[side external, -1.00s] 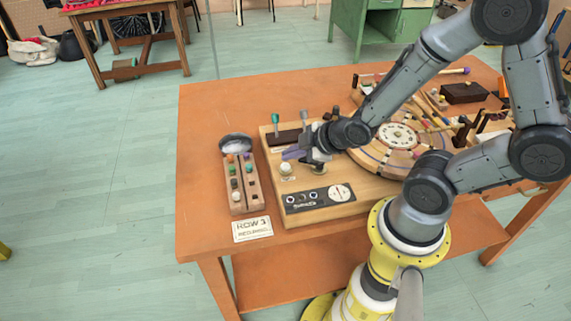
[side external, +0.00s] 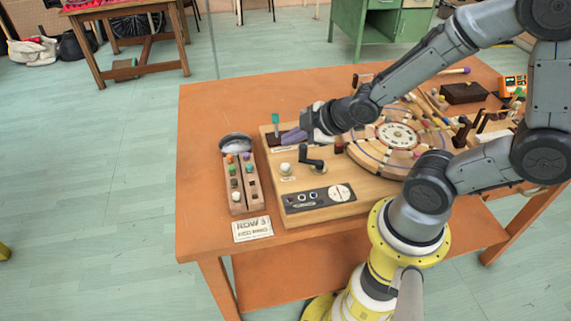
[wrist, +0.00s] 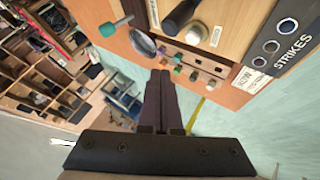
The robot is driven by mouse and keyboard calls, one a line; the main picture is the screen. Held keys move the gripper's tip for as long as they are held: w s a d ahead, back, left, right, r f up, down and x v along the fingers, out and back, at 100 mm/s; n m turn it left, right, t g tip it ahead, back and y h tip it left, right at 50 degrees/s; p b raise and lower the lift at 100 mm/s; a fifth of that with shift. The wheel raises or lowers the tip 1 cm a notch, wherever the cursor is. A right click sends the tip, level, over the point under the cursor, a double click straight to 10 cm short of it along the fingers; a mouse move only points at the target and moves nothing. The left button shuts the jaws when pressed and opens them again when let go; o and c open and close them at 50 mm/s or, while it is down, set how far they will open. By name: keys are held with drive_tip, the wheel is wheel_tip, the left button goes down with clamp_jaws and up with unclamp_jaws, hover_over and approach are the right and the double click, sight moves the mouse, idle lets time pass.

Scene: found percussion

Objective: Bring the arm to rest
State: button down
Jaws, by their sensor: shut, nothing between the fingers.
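My gripper (side external: 292,137) is shut and empty, its dark fingers held together and pointing left over the back left part of the wooden board (side external: 345,208). In the wrist view the closed fingers (wrist: 160,78) point up the picture. A green-topped lever (side external: 275,120) stands just behind the fingertips in the side view; it also shows in the wrist view (wrist: 115,26). A black crank (side external: 311,160) stands on the board in front of the gripper. I cannot tell how far the fingers are above the board.
A white knob (side external: 286,169) sits left of the crank. A wooden rack (side external: 236,205) with several coloured pegs and a metal bowl (side external: 235,143) lie to the left. A round segmented wheel (side external: 370,160) is under my forearm. The table's left front (side external: 200,225) is clear.

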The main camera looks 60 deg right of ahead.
drive_tip(key=shift+a, duration=0.1)
wheel_tip(320, 180, up, 13)
drive_tip(key=s+a+m+t, duration=0.1)
drive_tip(key=s+m, duration=0.1)
drive_tip(key=s+a+m+g, duration=0.1)
drive_tip(key=s+m+g, duration=0.3)
drive_tip(key=s, duration=0.8)
drive_tip(key=shift+s+a+f+m+g, duration=0.2)
drive_tip(key=shift+s+a+m+g, duration=0.1)
drive_tip(key=shift+m, duration=0.9)
